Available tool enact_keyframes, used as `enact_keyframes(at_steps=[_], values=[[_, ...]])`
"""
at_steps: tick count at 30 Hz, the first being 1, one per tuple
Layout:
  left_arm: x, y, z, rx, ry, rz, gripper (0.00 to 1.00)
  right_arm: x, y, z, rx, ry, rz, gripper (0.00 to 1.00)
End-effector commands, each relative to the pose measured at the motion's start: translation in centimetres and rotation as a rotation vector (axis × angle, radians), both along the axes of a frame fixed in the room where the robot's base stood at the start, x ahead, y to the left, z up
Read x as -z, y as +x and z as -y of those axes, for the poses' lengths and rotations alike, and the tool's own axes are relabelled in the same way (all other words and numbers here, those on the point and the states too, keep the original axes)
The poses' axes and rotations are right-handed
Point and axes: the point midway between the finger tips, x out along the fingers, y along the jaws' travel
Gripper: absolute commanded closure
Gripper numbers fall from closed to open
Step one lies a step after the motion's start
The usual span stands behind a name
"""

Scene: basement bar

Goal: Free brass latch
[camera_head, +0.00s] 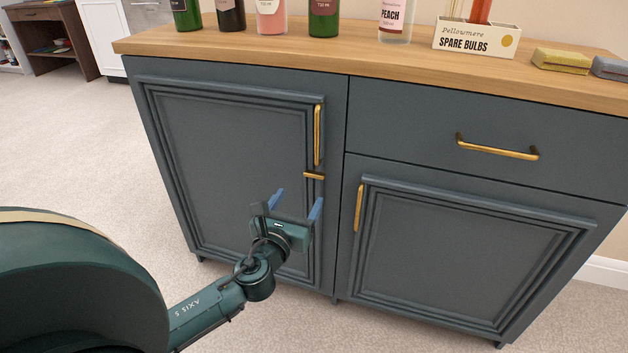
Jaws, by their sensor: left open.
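A small brass latch (314,176) lies horizontally at the right edge of the left cabinet door (230,150), just below that door's vertical brass handle (317,135). The left door is closed. My left gripper (297,201) is in front of the lower right part of this door, a little below the latch in the picture. Its two blue-tipped fingers point upward and are spread apart, with nothing between them. No contact with the latch shows. My right gripper is not in view.
The blue-grey cabinet also has a drawer (490,125) and a right door (460,250), both closed with brass handles. Bottles, a "SPARE BULBS" box (476,38) and a yellow block (561,60) stand on its wooden top (420,63). Carpet (80,140) on the left is clear.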

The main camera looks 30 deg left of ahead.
Motion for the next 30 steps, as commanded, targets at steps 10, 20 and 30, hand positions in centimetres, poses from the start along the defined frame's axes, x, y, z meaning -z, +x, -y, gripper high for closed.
enact_keyframes(at_steps=[10,20,30], values=[[0.1,7.0,-1.7,0.0,-0.001,0.002,0.31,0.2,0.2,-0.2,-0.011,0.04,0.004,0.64],[0.1,9.4,-2.2,0.001,-0.004,-0.001,0.31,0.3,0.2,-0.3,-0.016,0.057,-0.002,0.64],[0.1,9.5,-2.2,0.001,-0.004,-0.001,0.39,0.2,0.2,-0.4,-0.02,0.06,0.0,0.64]])
